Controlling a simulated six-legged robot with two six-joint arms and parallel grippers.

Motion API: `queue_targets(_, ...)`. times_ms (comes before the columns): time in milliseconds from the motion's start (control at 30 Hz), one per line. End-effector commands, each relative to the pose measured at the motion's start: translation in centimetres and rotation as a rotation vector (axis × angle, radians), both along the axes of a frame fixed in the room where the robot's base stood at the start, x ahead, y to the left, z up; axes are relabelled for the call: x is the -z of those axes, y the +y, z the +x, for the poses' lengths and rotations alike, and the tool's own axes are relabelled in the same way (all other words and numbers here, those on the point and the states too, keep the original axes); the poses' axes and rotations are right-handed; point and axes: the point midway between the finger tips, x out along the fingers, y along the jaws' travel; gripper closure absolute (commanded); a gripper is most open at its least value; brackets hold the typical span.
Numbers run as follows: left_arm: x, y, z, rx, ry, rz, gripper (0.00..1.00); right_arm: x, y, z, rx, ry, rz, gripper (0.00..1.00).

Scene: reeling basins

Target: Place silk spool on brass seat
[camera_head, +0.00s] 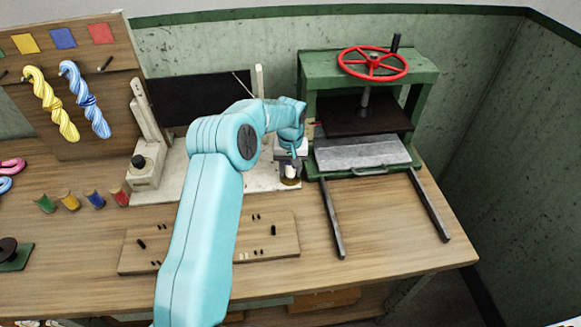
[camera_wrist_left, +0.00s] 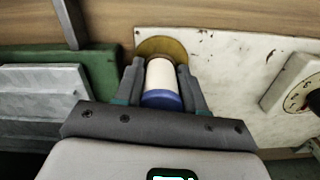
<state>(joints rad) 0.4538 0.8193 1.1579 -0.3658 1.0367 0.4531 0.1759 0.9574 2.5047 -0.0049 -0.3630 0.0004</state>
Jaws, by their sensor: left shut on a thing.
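The silk spool is a white cylinder with a blue end (camera_wrist_left: 160,78), and its pale body also shows small in the head view (camera_head: 291,171). My left gripper (camera_wrist_left: 160,70) is shut on it, with one grey finger on each side; in the head view the gripper (camera_head: 291,160) hangs at the front right of the pale base. The brass seat is a round gold disc (camera_wrist_left: 152,46) on that base, just beyond the spool in the wrist view; it shows below the spool in the head view (camera_head: 290,183). Whether spool and seat touch cannot be told. My right gripper is not in view.
A green press with a red wheel (camera_head: 372,63) and a grey plate (camera_head: 361,153) stands close right of the gripper. Two dark rails (camera_head: 331,218) run forward from it. A wooden board with small pegs (camera_head: 270,238) lies in front. Several coloured spools (camera_head: 70,201) stand left.

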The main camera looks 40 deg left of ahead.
Motion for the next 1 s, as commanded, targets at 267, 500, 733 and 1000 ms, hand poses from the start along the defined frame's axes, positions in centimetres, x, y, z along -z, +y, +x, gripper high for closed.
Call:
queue_targets(267,0.4,0.0,0.0,0.000,-0.001,0.001,0.91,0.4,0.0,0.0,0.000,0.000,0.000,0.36)
queue_targets(500,0.3,0.0,0.0,0.000,0.000,0.000,0.35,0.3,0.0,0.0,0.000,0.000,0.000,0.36)
queue_targets(733,-0.4,0.0,0.0,0.000,-0.001,0.001,0.35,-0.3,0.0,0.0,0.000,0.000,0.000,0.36)
queue_targets(1000,-5.5,0.1,0.1,0.000,-0.007,0.003,0.35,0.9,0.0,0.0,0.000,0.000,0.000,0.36)
